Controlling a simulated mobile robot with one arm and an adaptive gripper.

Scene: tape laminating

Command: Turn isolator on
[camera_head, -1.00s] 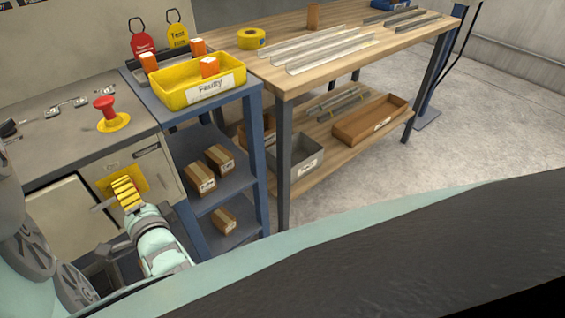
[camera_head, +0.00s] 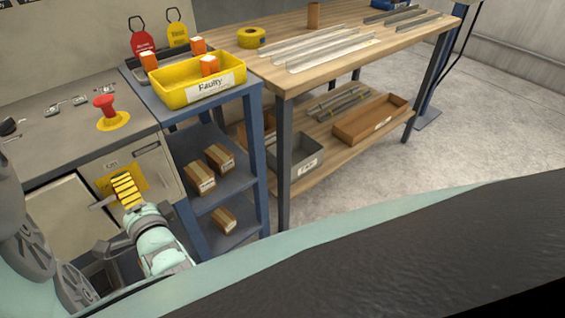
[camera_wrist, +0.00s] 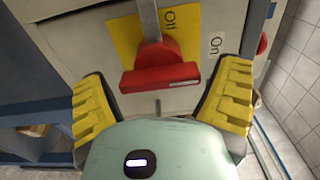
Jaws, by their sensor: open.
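The isolator is a red rotary handle (camera_wrist: 160,72) on a yellow plate (camera_wrist: 124,36) on the grey cabinet front. In the wrist view a grey bar (camera_wrist: 150,22) runs up from the handle. An "Off" label lies on the plate and an "On" label (camera_wrist: 216,43) to its right; the wrist view shows the lettering turned. My gripper (camera_wrist: 160,90) is open, its two yellow-padded fingers on either side of the handle, with gaps visible. In the head view my gripper (camera_head: 127,188) is in front of the yellow plate (camera_head: 106,184) and hides the handle.
A red emergency button (camera_head: 104,103) stands on the machine top. To the right are a blue shelf rack (camera_head: 258,160) with boxes, a yellow "Faulty" bin (camera_head: 180,96) and a wooden workbench (camera_head: 285,80). Red (camera_head: 141,40) and yellow (camera_head: 177,34) tags hang behind.

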